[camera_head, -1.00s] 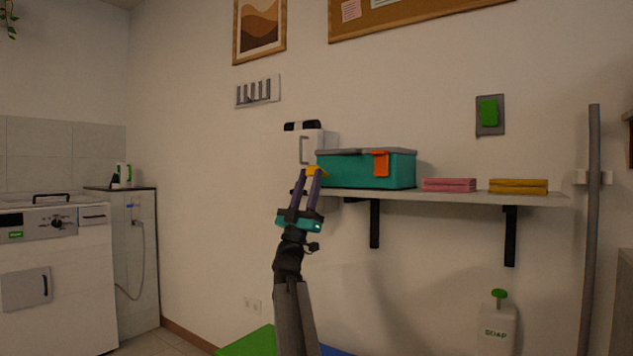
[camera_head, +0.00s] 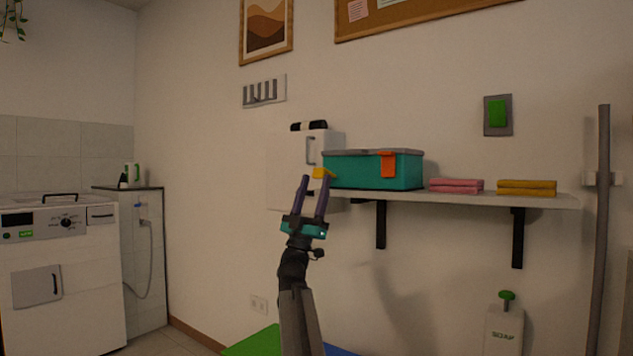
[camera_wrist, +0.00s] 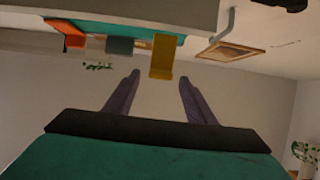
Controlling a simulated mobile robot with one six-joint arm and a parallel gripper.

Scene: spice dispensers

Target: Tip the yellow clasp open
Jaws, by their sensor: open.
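A teal box (camera_head: 375,172) with a grey lid (camera_head: 372,153) stands on the shelf. The yellow clasp (camera_head: 322,173) is at the box's left end in the head view. In the wrist view the yellow clasp (camera_wrist: 162,57) is a flat strip at the box edge, beside a grey clasp (camera_wrist: 119,46) and an orange clasp (camera_wrist: 74,40). The orange clasp also shows on the box front (camera_head: 387,164). My gripper (camera_head: 315,179) is open and empty, its fingertips just below the yellow clasp. In the wrist view the clasp lies just beyond the gap between the fingers (camera_wrist: 159,80). I cannot tell how far the clasp is tilted.
The shelf (camera_head: 470,197) continues right with pink cloths (camera_head: 456,186) and yellow cloths (camera_head: 526,187). A white cabinet (camera_head: 320,148) is on the wall behind the box's left end. Dark brackets (camera_head: 381,224) support the shelf. The space below it is mostly free.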

